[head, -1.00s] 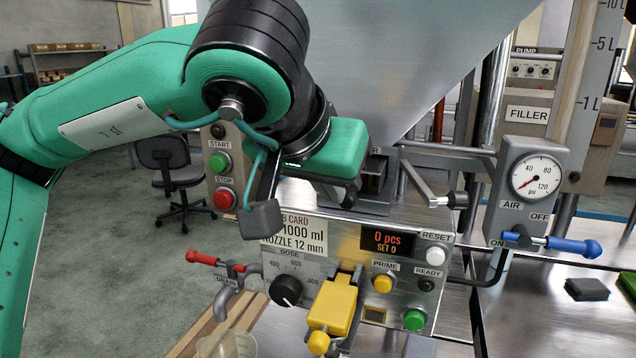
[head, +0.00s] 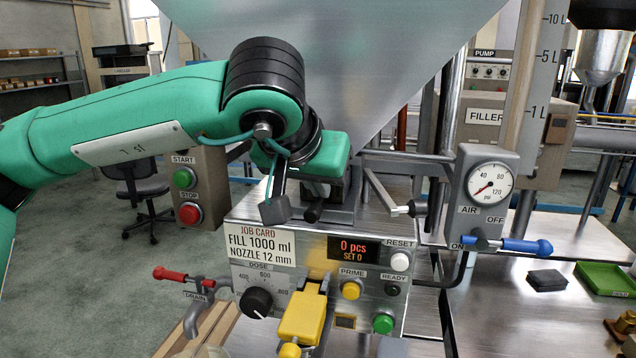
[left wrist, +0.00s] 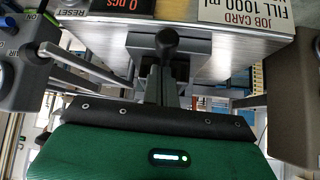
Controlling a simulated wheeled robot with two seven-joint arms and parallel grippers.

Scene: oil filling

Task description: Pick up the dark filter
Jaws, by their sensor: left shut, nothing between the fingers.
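A flat dark grey block (head: 547,280), which looks like the dark filter, lies on the metal table at the right in the head view. My left gripper (head: 326,188) is at the filling machine's top, far to the left of the block. Its fingers are shut and empty, and mostly hidden behind the wrist in the head view. In the left wrist view the left gripper (left wrist: 165,88) points at a black knob (left wrist: 166,42) on the machine; I cannot tell whether they touch. The block is not in the left wrist view. My right gripper is not in view.
The filling machine (head: 240,272) and its steel hopper (head: 340,60) fill the middle. The air gauge box (head: 487,200) with its blue lever (head: 520,246) stands between the gripper and the block. A green tray (head: 605,279) lies right of the block. Bare table shows in front.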

